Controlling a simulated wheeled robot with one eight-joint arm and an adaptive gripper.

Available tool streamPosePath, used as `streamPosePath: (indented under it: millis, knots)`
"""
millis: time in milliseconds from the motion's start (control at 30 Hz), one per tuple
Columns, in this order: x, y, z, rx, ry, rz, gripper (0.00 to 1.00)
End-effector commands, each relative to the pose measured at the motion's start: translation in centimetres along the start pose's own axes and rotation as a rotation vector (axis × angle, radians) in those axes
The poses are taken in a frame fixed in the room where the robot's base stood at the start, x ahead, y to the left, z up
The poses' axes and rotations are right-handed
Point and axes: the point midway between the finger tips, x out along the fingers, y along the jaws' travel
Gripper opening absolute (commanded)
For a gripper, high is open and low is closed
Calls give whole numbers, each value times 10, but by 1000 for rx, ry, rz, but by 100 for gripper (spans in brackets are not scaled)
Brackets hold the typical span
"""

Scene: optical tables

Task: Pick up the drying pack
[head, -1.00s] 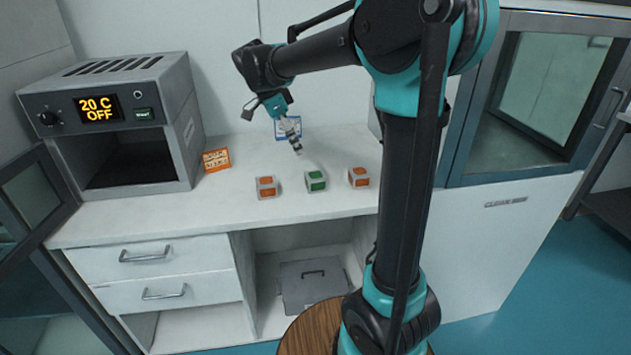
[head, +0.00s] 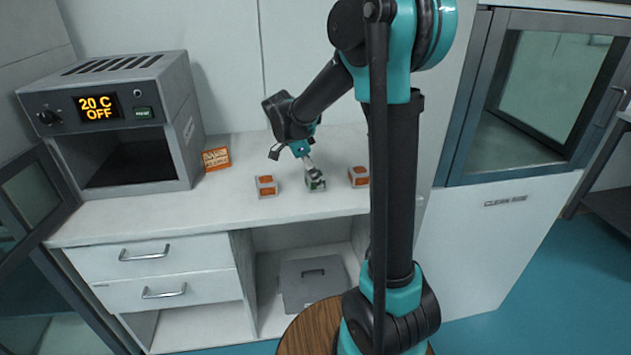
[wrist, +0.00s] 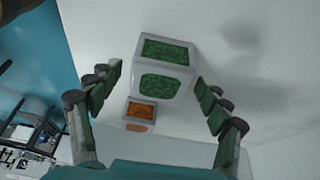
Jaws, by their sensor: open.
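Three small pale packs with coloured windows stand in a row on the white bench. The middle one, a pack with green windows (head: 315,184), is under my gripper (head: 311,172) in the head view and partly hidden by it. In the wrist view the green pack (wrist: 165,67) lies ahead between the two open fingers of my gripper (wrist: 158,93), with gaps on both sides. The left orange pack (head: 266,186) and the right orange pack (head: 358,177) stand apart from it. An orange pack (wrist: 141,112) also shows in the wrist view. Which pack is the drying pack, I cannot tell.
An oven (head: 118,125) reading 20 C OFF stands at the left, its door open. A glass-doored cabinet (head: 545,105) is at the right. The bench top (head: 150,222) is clear in front.

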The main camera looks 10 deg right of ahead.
Motion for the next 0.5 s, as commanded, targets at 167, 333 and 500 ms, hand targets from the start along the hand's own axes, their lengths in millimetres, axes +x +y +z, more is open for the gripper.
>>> streamPosePath:
  millis: [167, 333, 500]
  knots:
    - [13, 0, 0, 0, 0, -1, 78]
    - [13, 0, 0, 0, 0, -1, 78]
    - [13, 0, 0, 0, 0, -1, 61]
